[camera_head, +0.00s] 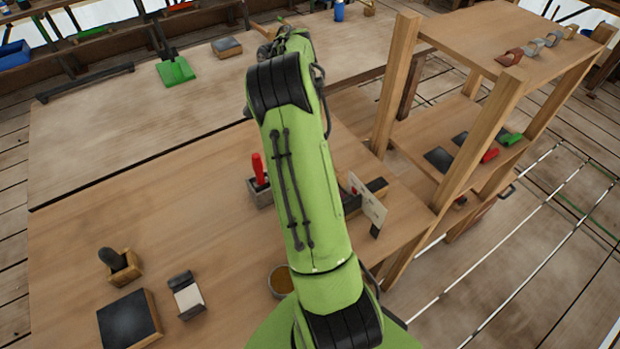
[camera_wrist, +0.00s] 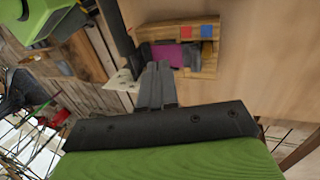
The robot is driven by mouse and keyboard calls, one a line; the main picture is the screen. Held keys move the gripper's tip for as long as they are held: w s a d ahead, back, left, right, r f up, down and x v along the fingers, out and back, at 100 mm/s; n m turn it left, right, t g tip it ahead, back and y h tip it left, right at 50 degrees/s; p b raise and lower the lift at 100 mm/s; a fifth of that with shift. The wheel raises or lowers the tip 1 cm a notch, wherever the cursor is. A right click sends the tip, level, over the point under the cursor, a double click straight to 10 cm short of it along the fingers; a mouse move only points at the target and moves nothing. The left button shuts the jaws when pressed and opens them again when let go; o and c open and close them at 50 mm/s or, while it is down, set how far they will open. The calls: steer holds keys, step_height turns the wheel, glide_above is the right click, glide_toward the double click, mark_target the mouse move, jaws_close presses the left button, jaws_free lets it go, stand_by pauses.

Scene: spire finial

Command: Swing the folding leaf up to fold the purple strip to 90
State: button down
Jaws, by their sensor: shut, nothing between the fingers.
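The purple strip (camera_wrist: 168,54) shows in the wrist view, lying in a wooden fixture (camera_wrist: 180,33) that carries a red and a blue square. A dark bar (camera_wrist: 113,28) runs along the fixture's left side; I cannot tell for sure whether it is the folding leaf. My gripper (camera_wrist: 157,68) is shut and empty, its fingertips close to the near edge of the strip; I cannot tell whether they touch. In the head view my arm hides the gripper and the strip.
A cream card (camera_head: 368,200) stands at the bench's right edge. A grey holder with a red-handled tool (camera_head: 258,170) is left of my arm. A black pad (camera_head: 129,320) and a small block (camera_head: 187,294) lie at lower left. A wooden shelf (camera_head: 480,100) stands right. The left bench middle is clear.

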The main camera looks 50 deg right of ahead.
steer(key=s+a+f+b, duration=0.1)
steer(key=s+f+b, duration=0.3)
steer(key=s+f, duration=0.1)
steer(key=shift+s+a+f, duration=0.4)
steer(key=shift+s+b, duration=0.1)
steer(key=shift+b, duration=0.3)
